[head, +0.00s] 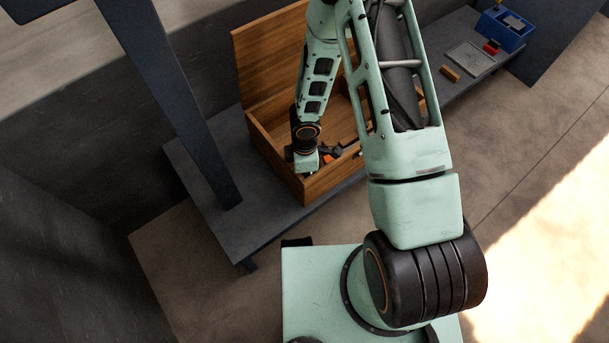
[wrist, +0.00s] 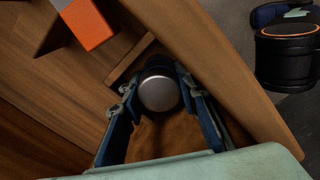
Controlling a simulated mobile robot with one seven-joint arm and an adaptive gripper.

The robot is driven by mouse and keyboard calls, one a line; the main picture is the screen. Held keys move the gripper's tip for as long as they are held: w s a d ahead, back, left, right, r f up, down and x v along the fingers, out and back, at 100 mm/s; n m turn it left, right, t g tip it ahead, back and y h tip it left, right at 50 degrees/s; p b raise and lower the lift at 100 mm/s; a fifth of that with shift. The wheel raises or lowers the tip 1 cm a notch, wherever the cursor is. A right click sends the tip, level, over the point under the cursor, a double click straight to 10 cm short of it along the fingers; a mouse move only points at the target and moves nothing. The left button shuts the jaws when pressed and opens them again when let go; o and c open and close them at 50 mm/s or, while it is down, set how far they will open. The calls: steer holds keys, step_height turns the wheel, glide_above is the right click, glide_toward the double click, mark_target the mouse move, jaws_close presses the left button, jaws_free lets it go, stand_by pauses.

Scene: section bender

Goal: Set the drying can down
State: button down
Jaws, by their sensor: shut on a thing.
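The drying can (wrist: 160,92) shows in the wrist view as a dark cylinder with a round silvery end facing the camera. The two dark blue fingers of my gripper (wrist: 157,82) stand on either side of it and are shut on it. The can is down among wooden walls and over a brown surface. I cannot tell whether its far end touches that surface. In the head view my wrist is low inside the front corner of an open wooden chest (head: 272,60). The fingers and can are not clearly visible there.
An orange-ended block (wrist: 88,25) is close by inside the chest, at upper left in the wrist view. A chest wall (wrist: 215,65) runs close on the right. The chest stands on a grey bench (head: 215,190); a blue bin (head: 505,30) is at its far end.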

steer(key=c, duration=1.8)
jaws_free()
steer(key=shift+f, duration=0.15)
steer(key=shift+o, duration=0.2)
step_height(320, 180, up, 12)
steer(key=p, duration=0.6)
steer(key=shift+r, duration=0.2)
